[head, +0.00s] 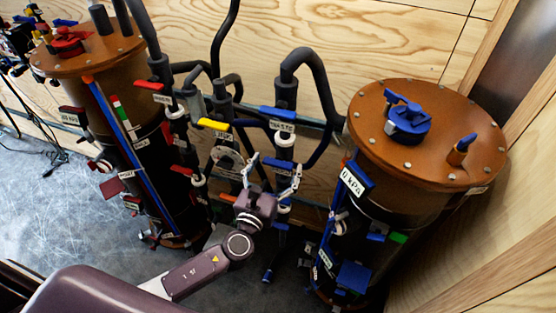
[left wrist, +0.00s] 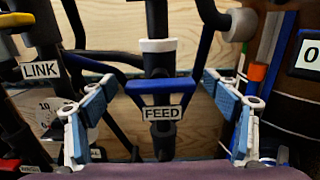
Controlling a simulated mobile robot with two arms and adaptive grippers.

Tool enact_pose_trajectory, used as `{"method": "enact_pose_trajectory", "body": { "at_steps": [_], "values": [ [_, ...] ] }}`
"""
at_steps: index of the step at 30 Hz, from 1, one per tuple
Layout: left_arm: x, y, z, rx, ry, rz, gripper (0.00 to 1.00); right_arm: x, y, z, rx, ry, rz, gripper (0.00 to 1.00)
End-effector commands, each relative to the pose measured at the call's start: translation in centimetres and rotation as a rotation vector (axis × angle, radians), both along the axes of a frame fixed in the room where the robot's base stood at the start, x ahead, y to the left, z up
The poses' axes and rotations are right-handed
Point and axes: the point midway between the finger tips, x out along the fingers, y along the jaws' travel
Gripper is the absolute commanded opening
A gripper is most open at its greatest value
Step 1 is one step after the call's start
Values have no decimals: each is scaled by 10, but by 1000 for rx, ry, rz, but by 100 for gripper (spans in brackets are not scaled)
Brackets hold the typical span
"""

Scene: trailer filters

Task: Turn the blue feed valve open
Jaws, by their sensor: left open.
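The blue feed valve (left wrist: 176,88) is centred in the left wrist view. Its handle lies crosswise over a dark vertical pipe, with a white FEED label on its front. In the head view its blue handle (head: 281,163) sits low on the middle pipe, below the blue WASTE handle (head: 278,114). My left gripper (head: 272,177) is open. Its blue-and-white fingers stand to either side of the feed handle in the left wrist view (left wrist: 160,92), with a visible gap on both sides. How far the fingertips are in depth from the handle is hard to tell. My right gripper is out of view.
A brown-lidded tank (head: 445,150) with a blue top valve stands at right. Another brown-lidded tank (head: 88,52) stands at left. A yellow-handled LINK valve (head: 214,126) and a red-handled valve (head: 154,86) are left of the feed pipe. Dark hoses crowd around.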

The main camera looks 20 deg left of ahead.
Motion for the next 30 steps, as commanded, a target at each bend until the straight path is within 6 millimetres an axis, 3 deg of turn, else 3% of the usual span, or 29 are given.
{"method": "enact_pose_trajectory", "body": {
  "at_steps": [12, 24, 30],
  "values": [
    [10, 0, 0, 0, 1, 0, 81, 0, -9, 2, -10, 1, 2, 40],
    [10, 0, 0, -1, 1, 0, 39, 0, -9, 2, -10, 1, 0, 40],
    [10, 0, -1, -14, 1, 1, 39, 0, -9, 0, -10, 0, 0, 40]
  ]
}}
